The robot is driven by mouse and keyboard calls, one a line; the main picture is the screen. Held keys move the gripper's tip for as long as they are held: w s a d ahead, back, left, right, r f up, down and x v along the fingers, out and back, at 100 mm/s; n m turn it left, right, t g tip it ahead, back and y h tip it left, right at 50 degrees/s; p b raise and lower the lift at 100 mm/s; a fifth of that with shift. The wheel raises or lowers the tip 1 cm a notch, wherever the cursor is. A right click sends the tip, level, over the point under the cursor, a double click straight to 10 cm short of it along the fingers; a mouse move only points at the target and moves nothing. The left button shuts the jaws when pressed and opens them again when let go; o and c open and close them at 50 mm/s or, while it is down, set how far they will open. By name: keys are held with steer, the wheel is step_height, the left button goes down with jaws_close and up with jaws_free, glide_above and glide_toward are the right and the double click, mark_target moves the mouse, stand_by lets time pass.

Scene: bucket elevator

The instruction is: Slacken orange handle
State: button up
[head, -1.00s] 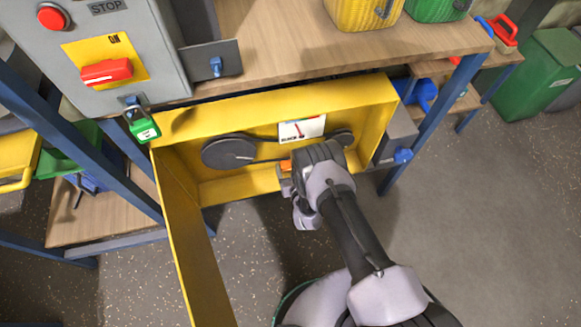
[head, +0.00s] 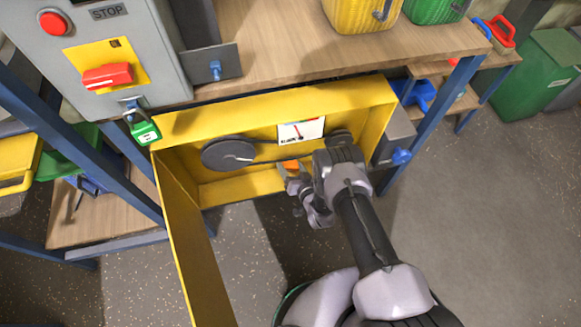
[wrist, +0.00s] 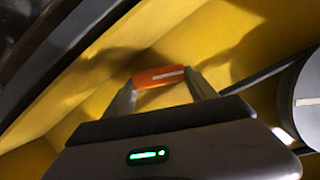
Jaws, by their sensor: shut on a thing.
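The orange handle (head: 291,165) is inside the yellow housing, below the white gauge card. In the wrist view the orange handle (wrist: 158,77) lies between my two fingertips, with a pale line along it. My gripper (head: 288,178) is shut on it; the fingers (wrist: 163,88) show one on each side of the handle. The gauge (head: 300,131) has a red needle. Part of the handle's mount is hidden behind my wrist.
The yellow housing (head: 180,128) has its door (head: 195,245) hanging open at left. Pulleys sit at left (head: 228,153) and right, the right one partly behind my arm. A green padlock (head: 145,131) hangs from the control box. A wooden bench (head: 285,50) is above.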

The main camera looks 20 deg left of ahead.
steer(key=m, duration=0.1)
steer(key=m+y, duration=0.2)
steer(key=m, duration=0.1)
steer(key=shift+d+f+g+b, duration=0.2)
steer(key=shift+f+g+b, duration=0.1)
steer(key=shift+g, duration=0.1)
steer(key=shift+w+d+f+m+y, duration=0.1)
steer(key=shift+m+y, duration=0.45)
steer(key=shift+m, duration=0.3)
steer(key=shift+f+m+y, duration=0.1)
steer(key=shift+m+y, duration=0.45)
steer(key=shift+m, duration=0.3)
steer(key=o, duration=1.4)
steer(key=shift+r, duration=0.1)
steer(key=shift+c, duration=0.2)
